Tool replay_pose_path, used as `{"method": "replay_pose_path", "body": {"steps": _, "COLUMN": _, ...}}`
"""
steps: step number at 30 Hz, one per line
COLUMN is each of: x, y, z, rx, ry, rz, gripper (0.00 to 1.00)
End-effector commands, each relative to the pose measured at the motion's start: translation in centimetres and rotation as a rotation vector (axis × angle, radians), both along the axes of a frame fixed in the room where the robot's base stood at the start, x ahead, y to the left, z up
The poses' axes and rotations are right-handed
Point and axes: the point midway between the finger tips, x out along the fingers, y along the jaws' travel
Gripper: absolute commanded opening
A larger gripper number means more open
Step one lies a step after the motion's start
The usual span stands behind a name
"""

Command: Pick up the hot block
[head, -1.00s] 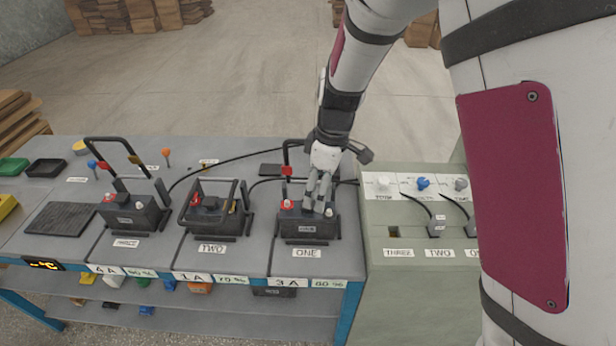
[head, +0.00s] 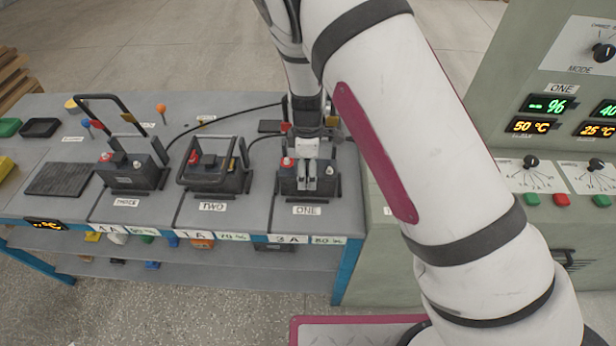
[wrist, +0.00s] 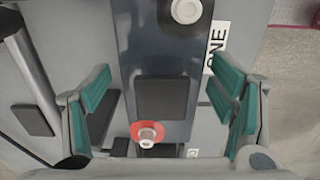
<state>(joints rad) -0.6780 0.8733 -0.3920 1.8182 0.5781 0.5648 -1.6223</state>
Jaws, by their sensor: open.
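The dark block at the label ONE (head: 288,184) stands upright on the bench, with a red terminal and a pale terminal on top. The display under the panel's ONE sign (head: 533,126) reads 50 °C. In the head view my gripper (head: 309,180) points down over this block and hides part of its top. In the wrist view my gripper (wrist: 163,100) is open, its teal pads on either side of the block (wrist: 160,50), with nothing held. Similar blocks stand at TWO (head: 215,178) and THREE (head: 130,172).
Black handles rise over the blocks, and cables run behind them. A dark flat pad (head: 60,179) lies at the left. The green-grey control panel (head: 500,60) stands right of the bench; its other visible temperature display (head: 596,130) reads 25 °C. My arm covers the middle right.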

Motion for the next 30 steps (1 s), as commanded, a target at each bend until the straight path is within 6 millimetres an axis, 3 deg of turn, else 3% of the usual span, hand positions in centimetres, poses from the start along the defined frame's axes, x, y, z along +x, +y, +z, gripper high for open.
{"method": "replay_pose_path", "body": {"steps": 9, "x": -0.1, "y": -0.1, "z": -3.6, "rx": -0.002, "ry": 0.002, "rz": 0.000, "gripper": 0.78}}
{"method": "replay_pose_path", "body": {"steps": 17, "x": -0.1, "y": 0.0, "z": -3.8, "rx": 0.000, "ry": 0.001, "rz": -0.001, "gripper": 0.78}}
{"method": "replay_pose_path", "body": {"steps": 27, "x": -0.1, "y": 0.0, "z": -3.8, "rx": 0.000, "ry": 0.001, "rz": -0.001, "gripper": 0.03}}
{"method": "replay_pose_path", "body": {"steps": 30, "x": 0.1, "y": 0.0, "z": -3.6, "rx": 0.001, "ry": -0.003, "rz": -0.001, "gripper": 0.00}}
